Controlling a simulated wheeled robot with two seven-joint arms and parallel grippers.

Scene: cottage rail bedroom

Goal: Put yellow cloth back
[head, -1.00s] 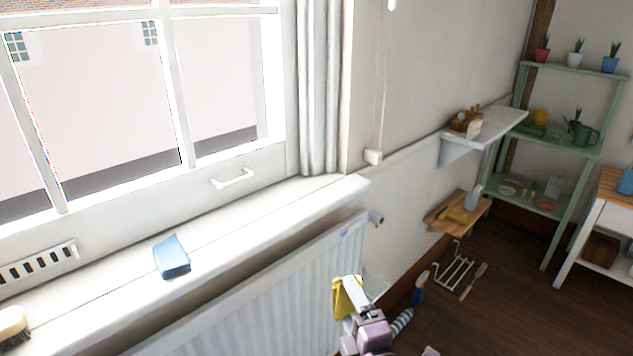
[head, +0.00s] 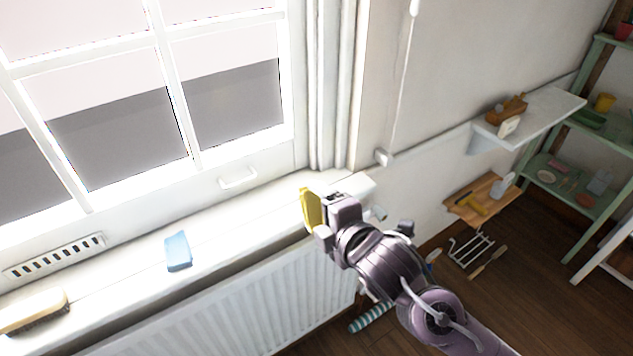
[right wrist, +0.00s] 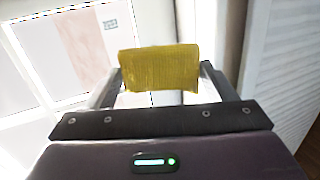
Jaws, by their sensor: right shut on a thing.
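The yellow cloth (head: 311,209) is held by my right gripper (head: 322,208) at the right end of the white window sill (head: 240,213). In the right wrist view the cloth (right wrist: 160,68) spans the space between the two fingers (right wrist: 163,80), with the bright window behind it. The head view does not make clear whether the cloth touches the sill or hangs just above it. My left gripper is not in view.
A blue sponge (head: 178,251) and a brush (head: 33,311) lie on the sill to the left. A white radiator (head: 240,300) is below the sill. A wall shelf (head: 540,115) and a wooden shelf (head: 482,195) are on the right. The sill between sponge and cloth is clear.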

